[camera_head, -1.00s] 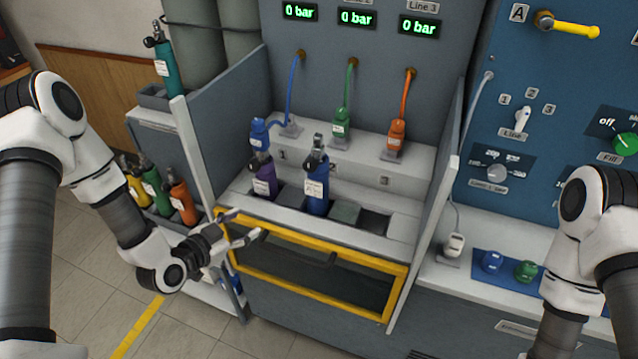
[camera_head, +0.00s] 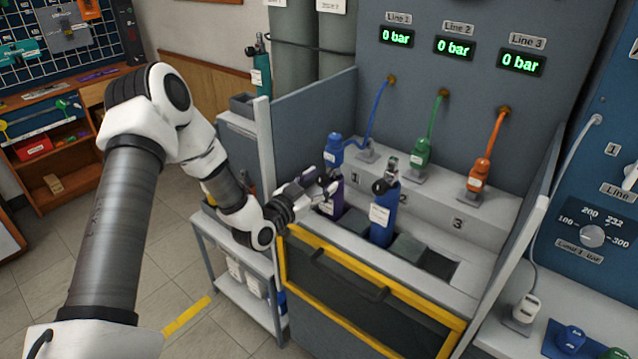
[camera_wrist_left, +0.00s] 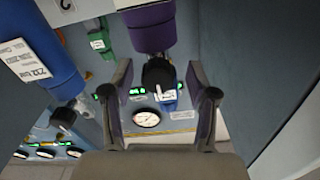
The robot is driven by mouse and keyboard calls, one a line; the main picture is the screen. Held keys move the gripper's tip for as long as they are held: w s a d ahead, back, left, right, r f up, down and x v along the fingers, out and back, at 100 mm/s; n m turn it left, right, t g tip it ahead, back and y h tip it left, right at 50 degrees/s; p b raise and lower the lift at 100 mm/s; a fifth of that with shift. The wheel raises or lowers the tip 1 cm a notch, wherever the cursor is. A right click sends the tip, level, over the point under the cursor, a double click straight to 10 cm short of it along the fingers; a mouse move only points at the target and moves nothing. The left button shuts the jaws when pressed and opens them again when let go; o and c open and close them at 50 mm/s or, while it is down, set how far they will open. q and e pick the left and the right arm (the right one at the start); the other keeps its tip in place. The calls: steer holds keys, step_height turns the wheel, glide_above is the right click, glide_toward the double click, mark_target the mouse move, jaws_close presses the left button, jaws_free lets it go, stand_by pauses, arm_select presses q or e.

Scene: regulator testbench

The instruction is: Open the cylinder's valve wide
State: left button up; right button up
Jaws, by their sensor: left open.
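The purple cylinder (camera_head: 334,200) stands in the leftmost bay of the bench, partly hidden by my left gripper (camera_head: 325,187). My left gripper (camera_wrist_left: 160,97) is open, one finger on each side of the knob, with gaps showing. A round gauge (camera_wrist_left: 146,118) shows beyond. My right gripper is out of view.
A blue cylinder (camera_head: 382,216) stands in the bay to the right, close to my left gripper. Green (camera_head: 421,152) and orange (camera_head: 479,174) regulators rest on the shelf behind. A grey side panel (camera_head: 307,120) bounds the bench at left. All line displays read 0 bar.

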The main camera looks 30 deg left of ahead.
arm_select(q)
steer(key=shift+d, duration=0.15)
steer(key=c, duration=0.3)
jaws_close()
